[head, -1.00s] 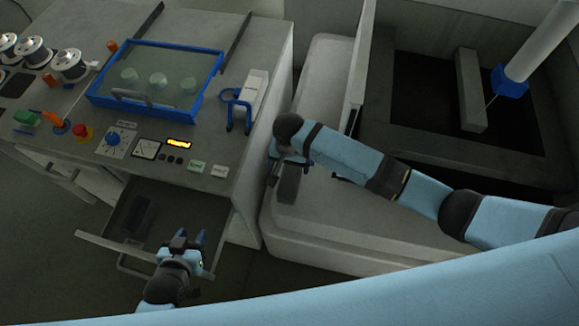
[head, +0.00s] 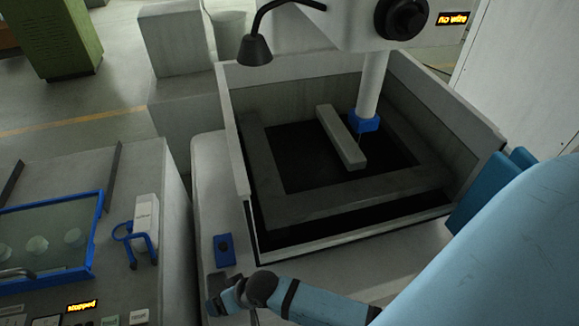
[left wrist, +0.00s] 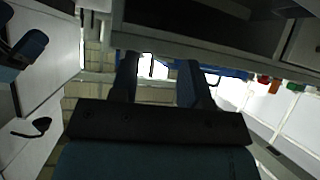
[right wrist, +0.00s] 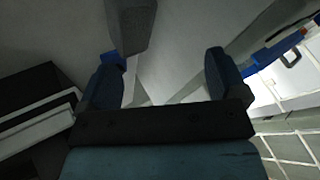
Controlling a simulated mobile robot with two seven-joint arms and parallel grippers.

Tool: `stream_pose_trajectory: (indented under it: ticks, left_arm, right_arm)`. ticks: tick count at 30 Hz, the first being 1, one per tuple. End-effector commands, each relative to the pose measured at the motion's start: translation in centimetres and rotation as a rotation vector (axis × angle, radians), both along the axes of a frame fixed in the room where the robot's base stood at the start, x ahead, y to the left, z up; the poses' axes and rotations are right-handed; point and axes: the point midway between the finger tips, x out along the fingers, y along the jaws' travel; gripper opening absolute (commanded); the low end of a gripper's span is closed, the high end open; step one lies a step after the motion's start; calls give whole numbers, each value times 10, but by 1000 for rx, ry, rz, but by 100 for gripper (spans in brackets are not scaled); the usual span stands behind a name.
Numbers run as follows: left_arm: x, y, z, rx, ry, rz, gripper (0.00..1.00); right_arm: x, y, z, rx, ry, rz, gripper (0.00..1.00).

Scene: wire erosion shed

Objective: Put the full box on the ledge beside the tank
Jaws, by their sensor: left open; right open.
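A small blue box (head: 224,250) with a dark top sits on the pale ledge (head: 213,190) beside the tank (head: 238,140). Its contents are too small to make out. My right gripper (head: 215,294) is over the ledge, just in front of the box and apart from it. In the right wrist view the right gripper (right wrist: 165,78) is open, with nothing held between its fingers. My left gripper (left wrist: 158,80) is open and empty in the left wrist view, below the underside of a console; the head view does not show it.
The console (head: 150,180) with a blue-framed window (head: 98,225) and a white-and-blue holder (head: 146,225) stands left of the ledge. A lamp (head: 255,48) hangs over the tank's back corner. A grey bar (head: 340,137) and a blue-tipped column (head: 370,90) are within the tank.

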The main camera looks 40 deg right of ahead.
Motion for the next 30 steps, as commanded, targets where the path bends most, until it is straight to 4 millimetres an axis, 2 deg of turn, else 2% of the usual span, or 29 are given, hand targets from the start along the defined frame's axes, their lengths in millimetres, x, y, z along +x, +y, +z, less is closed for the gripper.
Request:
stream_pose_trajectory:
  ticks: [1, 9, 13, 18, 30]
  left_arm:
    - [-1, 0, -1, 0, 2, 0, 43]
    - [-2, 1, -3, 2, 7, 1, 43]
    - [-3, 1, -3, 2, 8, 1, 43]
    - [-3, 1, -3, 1, 7, 1, 43]
    - [-2, 1, -1, 1, 3, 1, 43]
  right_arm:
    - [-13, -12, -2, -9, -57, 0, 91]
    - [-64, -92, 9, -210, -390, 28, 91]
    - [-81, -116, 16, -301, -476, 45, 91]
    - [-88, -127, 20, -347, -515, 57, 91]
    - [-88, -127, 20, -346, -514, 57, 91]
